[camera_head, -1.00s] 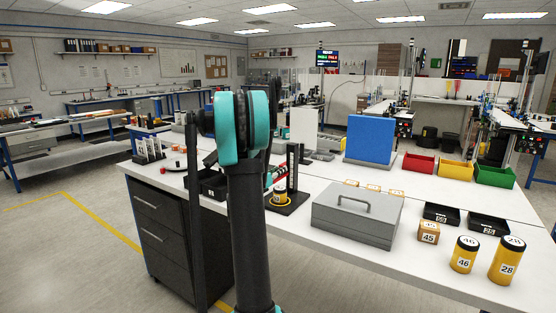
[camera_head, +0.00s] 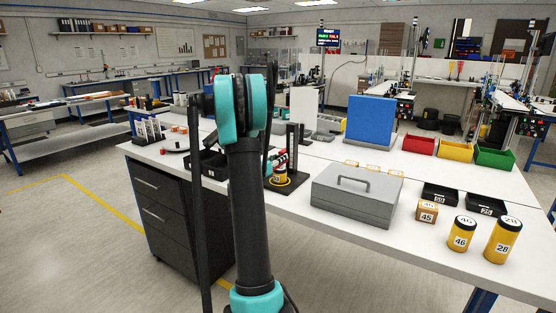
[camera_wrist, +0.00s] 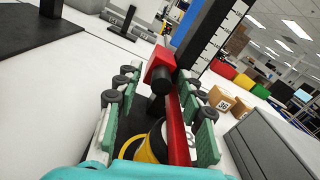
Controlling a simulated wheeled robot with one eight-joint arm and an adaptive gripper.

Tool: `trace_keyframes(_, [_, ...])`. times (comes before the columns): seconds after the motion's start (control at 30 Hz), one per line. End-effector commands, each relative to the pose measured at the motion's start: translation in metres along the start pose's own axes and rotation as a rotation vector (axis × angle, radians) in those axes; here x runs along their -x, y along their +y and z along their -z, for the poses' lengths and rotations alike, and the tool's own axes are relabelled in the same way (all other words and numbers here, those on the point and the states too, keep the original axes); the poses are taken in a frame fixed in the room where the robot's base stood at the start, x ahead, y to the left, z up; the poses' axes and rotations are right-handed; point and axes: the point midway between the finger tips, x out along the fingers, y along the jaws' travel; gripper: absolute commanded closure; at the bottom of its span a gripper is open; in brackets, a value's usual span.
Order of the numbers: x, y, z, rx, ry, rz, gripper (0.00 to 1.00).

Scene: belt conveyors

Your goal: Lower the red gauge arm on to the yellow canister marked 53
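The gauge has a dark upright post with a scale (camera_wrist: 213,35) on a black base. Its red gauge arm (camera_wrist: 175,125) carries a red block with a short black cylinder under it. In the head view the red arm (camera_head: 280,160) shows small beside the post, above a yellow canister (camera_head: 279,176) with a black band. In the wrist view the canister (camera_wrist: 157,143) is partly hidden behind the red arm and my gripper; its number is not readable. My gripper (camera_wrist: 155,88) is open, its two teal fingers on either side of the red arm, which lies closer to the right finger.
A grey metal box (camera_head: 357,196) stands just right of the gauge. Yellow canisters marked 46 (camera_head: 461,236) and 28 (camera_head: 502,243), a block marked 45 (camera_head: 427,211) and black trays are farther right. A black tray (camera_head: 207,164) lies left.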

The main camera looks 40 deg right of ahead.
Motion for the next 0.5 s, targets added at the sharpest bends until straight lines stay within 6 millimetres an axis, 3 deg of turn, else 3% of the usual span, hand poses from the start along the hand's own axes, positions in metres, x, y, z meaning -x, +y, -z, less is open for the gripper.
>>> trace_keyframes(0.17, [0.018,0.001,-0.001,0.000,-0.001,-0.003,0.61])
trace_keyframes(0.5, [0.086,0.001,0.000,0.000,-0.001,-0.004,0.61])
